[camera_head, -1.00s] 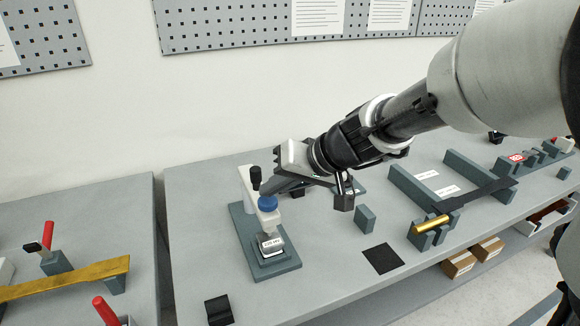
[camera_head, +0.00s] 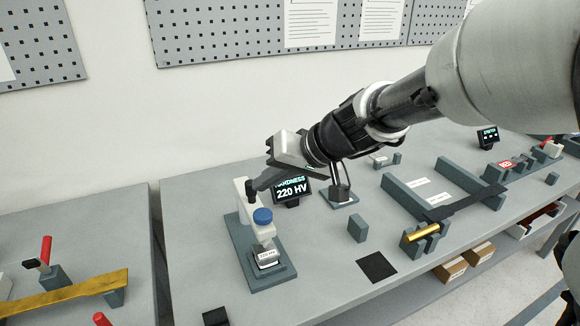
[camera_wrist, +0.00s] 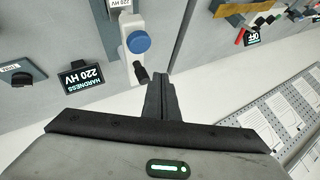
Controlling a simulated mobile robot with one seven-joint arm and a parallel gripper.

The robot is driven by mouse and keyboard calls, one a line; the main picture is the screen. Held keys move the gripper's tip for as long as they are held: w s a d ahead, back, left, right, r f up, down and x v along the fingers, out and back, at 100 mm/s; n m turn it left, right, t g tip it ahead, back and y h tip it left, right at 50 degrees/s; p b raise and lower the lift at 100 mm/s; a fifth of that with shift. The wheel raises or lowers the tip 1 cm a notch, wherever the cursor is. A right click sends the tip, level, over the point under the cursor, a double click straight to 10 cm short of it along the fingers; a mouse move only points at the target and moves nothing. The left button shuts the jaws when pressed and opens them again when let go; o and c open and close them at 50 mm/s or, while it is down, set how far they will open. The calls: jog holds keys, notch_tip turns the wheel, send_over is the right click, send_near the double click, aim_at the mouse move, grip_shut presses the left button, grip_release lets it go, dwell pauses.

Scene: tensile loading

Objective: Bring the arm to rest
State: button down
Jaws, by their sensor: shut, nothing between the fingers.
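My gripper (camera_head: 257,187) is shut and empty, with its fingers together. In the head view it hangs above and behind the hardness tester, its tips appearing close to the tester's black handle (camera_head: 251,196); I cannot tell whether they touch. The wrist view also shows my closed fingers (camera_wrist: 160,90), beside the black handle (camera_wrist: 141,74) and the blue knob (camera_wrist: 138,42). The tester (camera_head: 240,225) has a white body on a grey base, with the blue knob (camera_head: 263,215) on its head. A labelled block (camera_head: 268,258) sits under the head.
A grey block (camera_head: 358,228), a black mat (camera_head: 377,267) and a brass cylinder (camera_head: 422,233) on a grey holder lie to the right. The wall is behind the bench.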

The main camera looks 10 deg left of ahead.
dwell(0.3)
jog(key=s+d+r+m+h+p, duration=0.1)
jog(key=s+d+r+h+p, duration=0.1)
jog(key=s+d, duration=0.4)
jog(key=s+d+r+m+t+h+p, duration=0.1)
jog(key=s+d+r+m+h+p, duration=0.1)
jog(key=d, duration=0.9)
jog(key=s+d+r+m+t+h+p, duration=0.1)
jog(key=s+d+r+h+p, duration=0.3)
jog(key=s+d, duration=0.5)
notch_tip(320, 180, up, 3)
jog(key=shift+s+d+r+p, duration=0.15)
jog(key=shift+s+p, duration=0.15)
jog(key=shift+p, duration=0.65)
